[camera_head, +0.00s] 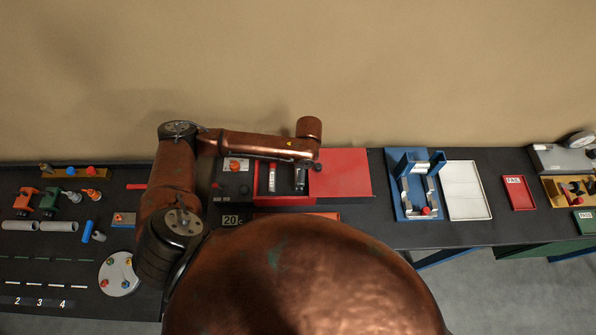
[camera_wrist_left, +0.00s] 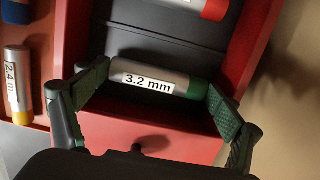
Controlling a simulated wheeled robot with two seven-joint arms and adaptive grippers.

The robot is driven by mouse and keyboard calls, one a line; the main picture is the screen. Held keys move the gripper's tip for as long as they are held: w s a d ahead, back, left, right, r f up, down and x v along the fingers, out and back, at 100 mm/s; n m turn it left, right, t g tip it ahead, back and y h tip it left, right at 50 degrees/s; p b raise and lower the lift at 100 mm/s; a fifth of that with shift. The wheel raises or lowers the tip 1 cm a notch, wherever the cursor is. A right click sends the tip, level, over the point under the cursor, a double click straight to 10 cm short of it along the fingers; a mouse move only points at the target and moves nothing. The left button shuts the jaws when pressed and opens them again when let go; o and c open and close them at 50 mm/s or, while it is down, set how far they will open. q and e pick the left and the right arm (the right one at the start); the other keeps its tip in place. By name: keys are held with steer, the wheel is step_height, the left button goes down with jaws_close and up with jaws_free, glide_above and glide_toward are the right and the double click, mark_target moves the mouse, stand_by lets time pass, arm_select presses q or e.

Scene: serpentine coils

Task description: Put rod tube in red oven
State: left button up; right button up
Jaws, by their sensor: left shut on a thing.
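The red oven (camera_head: 343,174) stands on the dark bench, with a black control panel (camera_head: 232,188) on its left. My left arm reaches over it, and my left gripper (camera_head: 300,178) points down into its red-walled opening. In the left wrist view my left gripper (camera_wrist_left: 160,92) is shut on a grey rod tube (camera_wrist_left: 150,78) labelled 3.2 mm, with a green end. The tube lies across between the two green finger pads, over a dark floor between red walls (camera_wrist_left: 245,55). Whether it touches the floor I cannot tell. My right gripper is not in view.
In the left wrist view a yellow-ended tube (camera_wrist_left: 18,85) lies left of a red wall, and a red-ended tube (camera_wrist_left: 205,8) shows at the top. A blue fixture (camera_head: 415,185) and a white tray (camera_head: 463,190) stand to the right. My copper-coloured body hides the front middle.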

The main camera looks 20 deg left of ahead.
arm_select(q)
steer(key=o, duration=1.1)
steer(key=shift+w+a, duration=0.15)
steer(key=shift+o, duration=0.2)
step_height(320, 180, up, 12)
steer(key=d, duration=0.1)
steer(key=shift+w+d, duration=0.2)
steer(key=shift+w, duration=0.05)
steer(key=shift+f, duration=0.1)
